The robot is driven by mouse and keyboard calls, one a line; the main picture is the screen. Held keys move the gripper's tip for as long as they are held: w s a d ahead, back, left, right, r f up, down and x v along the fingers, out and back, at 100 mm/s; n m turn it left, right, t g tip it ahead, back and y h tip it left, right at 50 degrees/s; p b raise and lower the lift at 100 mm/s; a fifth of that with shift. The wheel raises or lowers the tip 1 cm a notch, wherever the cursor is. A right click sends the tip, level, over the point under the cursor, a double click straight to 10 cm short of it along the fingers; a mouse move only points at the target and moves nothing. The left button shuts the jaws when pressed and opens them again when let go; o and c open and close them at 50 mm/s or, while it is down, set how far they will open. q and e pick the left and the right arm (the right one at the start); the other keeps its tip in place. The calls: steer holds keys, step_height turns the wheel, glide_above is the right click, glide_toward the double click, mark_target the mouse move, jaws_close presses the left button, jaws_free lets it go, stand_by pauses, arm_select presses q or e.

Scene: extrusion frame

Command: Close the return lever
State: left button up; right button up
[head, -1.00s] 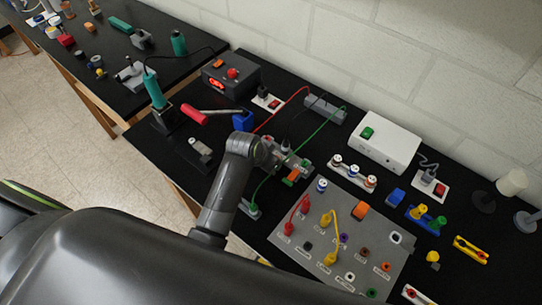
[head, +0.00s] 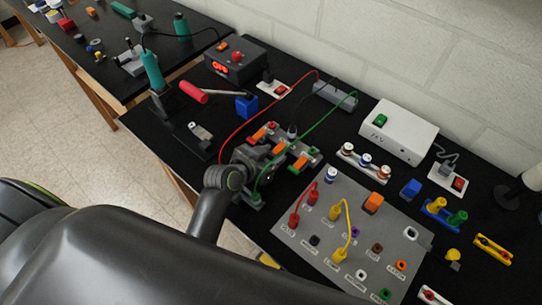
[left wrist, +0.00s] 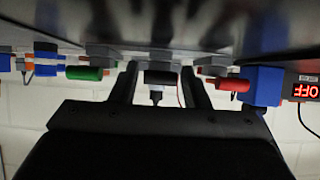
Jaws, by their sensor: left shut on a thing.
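A grey connector block (head: 310,152) with orange levers lies in the middle of the black table in the head view. Red and green wires arch to it, and a thin dark cable reaches its middle. My left gripper (head: 263,158) is at its near side, by the middle orange lever (head: 279,147), which I take for the return lever. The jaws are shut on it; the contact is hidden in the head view. In the upside-down left wrist view, the left gripper's fingers (left wrist: 158,78) straddle a dark part with a cable. My right gripper is not in view.
A panel with coloured sockets (head: 325,255) lies just to the right. A red-handled tool (head: 193,92), a blue block (head: 246,106) and a power supply (head: 236,62) stand behind and left. A white box (head: 398,130) is at the back right. Loose wires cross the work area.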

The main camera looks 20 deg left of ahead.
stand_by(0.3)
arm_select(q)
steer(key=o, duration=1)
steer(key=b+v, duration=0.2)
steer(key=v, duration=1.5)
steer(key=shift+s+b, duration=0.2)
steer(key=shift+b, duration=0.2)
